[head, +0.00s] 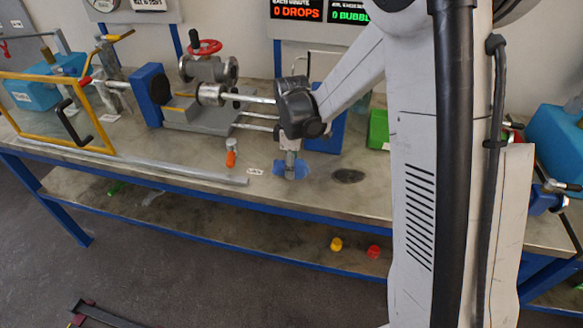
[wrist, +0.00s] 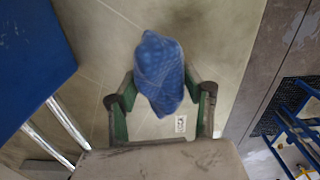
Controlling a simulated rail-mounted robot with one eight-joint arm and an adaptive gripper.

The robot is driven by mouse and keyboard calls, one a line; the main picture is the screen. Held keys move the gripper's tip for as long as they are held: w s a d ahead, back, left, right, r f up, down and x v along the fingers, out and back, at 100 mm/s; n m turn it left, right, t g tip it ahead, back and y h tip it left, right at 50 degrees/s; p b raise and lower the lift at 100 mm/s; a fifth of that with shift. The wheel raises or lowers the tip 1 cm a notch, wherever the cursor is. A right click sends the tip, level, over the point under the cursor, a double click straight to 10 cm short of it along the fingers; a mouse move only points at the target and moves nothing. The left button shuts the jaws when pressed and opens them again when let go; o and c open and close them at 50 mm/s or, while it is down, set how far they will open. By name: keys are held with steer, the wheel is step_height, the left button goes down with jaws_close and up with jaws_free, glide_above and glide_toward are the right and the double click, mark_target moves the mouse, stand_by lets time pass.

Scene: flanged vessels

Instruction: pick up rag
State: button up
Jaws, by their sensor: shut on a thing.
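The rag is blue with a faint pattern. In the wrist view the rag (wrist: 160,70) is bunched between the two fingers of my gripper (wrist: 160,92), which is shut on it. In the head view my gripper (head: 291,166) points down at the bench, and the blue rag (head: 290,170) shows around its fingertips, at or just above the bench top. I cannot tell whether the rag still touches the surface. Part of the rag is hidden by the gripper in the head view.
A green box (head: 378,130) is to the right. The front of the bench is mostly clear.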

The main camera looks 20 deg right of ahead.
steer(key=shift+r, duration=0.45)
steer(key=r, duration=0.3)
steer(key=shift+s+a+r, duration=0.15)
steer(key=shift+a+r, duration=0.15)
steer(key=shift+r, duration=0.05)
steer(key=s+a+r, duration=0.5)
steer(key=a+r, duration=0.1)
steer(key=a, duration=0.3)
steer(key=shift+s+a+r, duration=0.2)
steer(key=shift+s, duration=0.15)
steer(key=o, duration=0.4)
steer(key=shift+c, duration=1.4)
steer(key=shift+w+p, duration=0.1)
steer(key=shift+p, duration=0.2)
